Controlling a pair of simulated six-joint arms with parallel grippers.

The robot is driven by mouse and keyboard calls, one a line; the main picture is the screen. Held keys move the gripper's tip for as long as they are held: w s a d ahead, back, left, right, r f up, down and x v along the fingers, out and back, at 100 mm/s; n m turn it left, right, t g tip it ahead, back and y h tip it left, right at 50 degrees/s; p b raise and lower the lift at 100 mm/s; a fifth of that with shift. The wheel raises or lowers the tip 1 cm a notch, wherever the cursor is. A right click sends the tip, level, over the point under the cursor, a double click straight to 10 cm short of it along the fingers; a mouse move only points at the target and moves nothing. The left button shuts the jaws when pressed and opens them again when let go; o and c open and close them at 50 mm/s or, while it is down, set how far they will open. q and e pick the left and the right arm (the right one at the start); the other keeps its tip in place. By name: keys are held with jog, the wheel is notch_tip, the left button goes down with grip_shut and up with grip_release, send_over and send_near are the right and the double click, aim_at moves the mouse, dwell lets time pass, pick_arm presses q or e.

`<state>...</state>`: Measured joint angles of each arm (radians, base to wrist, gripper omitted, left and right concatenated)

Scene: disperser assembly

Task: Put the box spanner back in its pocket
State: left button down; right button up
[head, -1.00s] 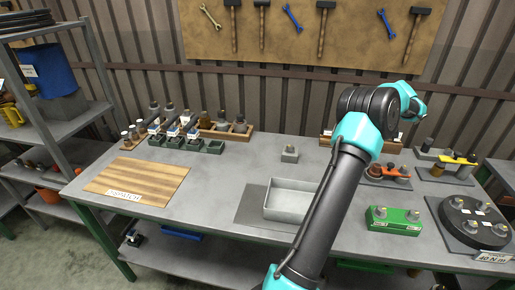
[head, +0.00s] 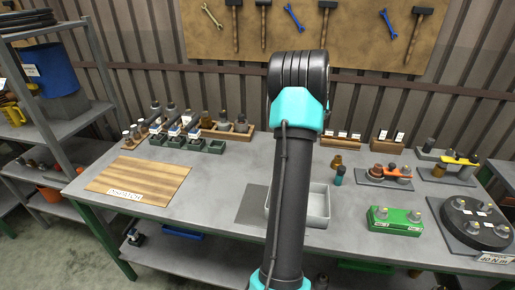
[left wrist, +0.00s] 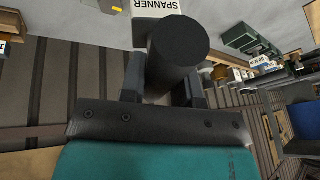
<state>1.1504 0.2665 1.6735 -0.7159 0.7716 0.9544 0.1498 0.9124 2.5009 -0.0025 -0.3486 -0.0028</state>
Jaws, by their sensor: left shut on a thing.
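My left gripper (left wrist: 163,88) is shut on the box spanner (left wrist: 180,48), a dark cylinder filling the middle of the left wrist view. Beyond it, at the top edge of that view, is a pale grey block with a white SPANNER label (left wrist: 157,7), probably the pocket. The spanner's end overlaps this block in the picture, but I cannot tell whether they touch. In the head view my own arm hides the gripper, the spanner and the block. My right gripper is in neither view.
A grey open tray (head: 318,205) stands partly behind my arm. A small teal and dark item (head: 339,176) stands behind it. A green block (head: 394,220) is at the right.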

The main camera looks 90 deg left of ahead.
pick_arm(q)
jog(key=s+d+n, duration=0.1)
jog(key=s+n, duration=0.1)
jog(key=s, duration=1.2)
jog(key=s+d+n+g, duration=0.1)
jog(key=s+n, duration=0.1)
jog(key=s, duration=1.2)
jog(key=shift+s+d+r+n+h, duration=0.2)
jog(key=shift+s+d+n+h, duration=0.1)
jog(key=shift+d+h, duration=0.1)
jog(key=s+a+f, duration=0.1)
jog(key=s+a, duration=0.1)
jog(key=a, duration=1.3)
jog(key=shift+s+a+f, duration=0.2)
jog(key=shift+a+f, duration=0.05)
jog(key=shift+a+f, duration=0.2)
jog(key=shift+f, duration=1.65)
